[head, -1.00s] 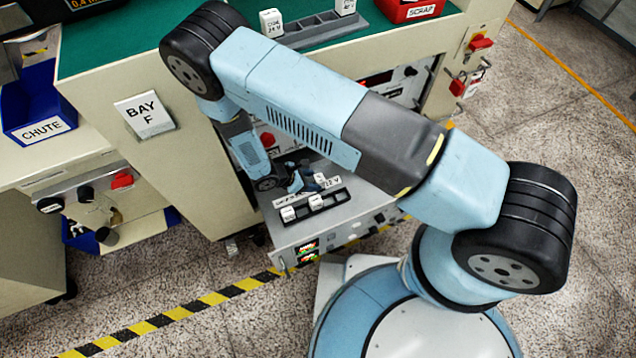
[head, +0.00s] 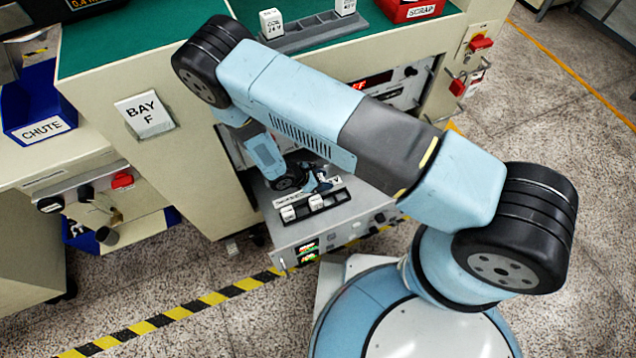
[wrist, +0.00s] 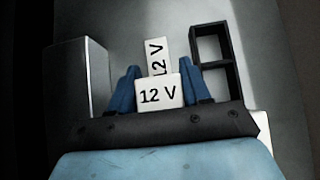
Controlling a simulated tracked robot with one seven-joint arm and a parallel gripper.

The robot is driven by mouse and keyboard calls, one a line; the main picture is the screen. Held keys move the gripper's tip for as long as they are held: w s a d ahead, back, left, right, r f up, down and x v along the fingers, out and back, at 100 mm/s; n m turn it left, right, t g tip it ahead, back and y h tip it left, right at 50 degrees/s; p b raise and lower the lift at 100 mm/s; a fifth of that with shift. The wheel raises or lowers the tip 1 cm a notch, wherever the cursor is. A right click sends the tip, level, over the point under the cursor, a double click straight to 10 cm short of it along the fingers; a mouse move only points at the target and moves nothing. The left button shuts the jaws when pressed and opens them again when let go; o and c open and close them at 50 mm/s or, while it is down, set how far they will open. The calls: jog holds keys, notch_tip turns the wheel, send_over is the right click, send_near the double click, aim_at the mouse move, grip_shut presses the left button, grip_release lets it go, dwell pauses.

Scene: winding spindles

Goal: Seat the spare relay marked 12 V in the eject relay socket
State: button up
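In the wrist view a white relay marked 12 V (wrist: 157,95) sits between the two blue fingers of my gripper (wrist: 160,90), which press on its sides. Behind it a white plate also marked 12 V (wrist: 157,50), with its text turned sideways, is partly covered by the relay. In the head view my gripper (head: 320,182) is over the pulled-out drawer (head: 290,236), at the right end of a white label strip (head: 290,199). The held relay cannot be made out there. I cannot see the eject relay socket; the gripper and relay may hide it.
A black tray (head: 326,210) on the drawer holds two white relays (head: 288,213); its empty compartments show in the wrist view (wrist: 213,60). A grey block (wrist: 82,80) stands left of my gripper. A grey rack (head: 318,33) with white relays is on the green bench top.

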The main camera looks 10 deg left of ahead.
jog(key=c, duration=0.3)
jog(key=shift+c, duration=0.2)
jog(key=shift+r, duration=0.1)
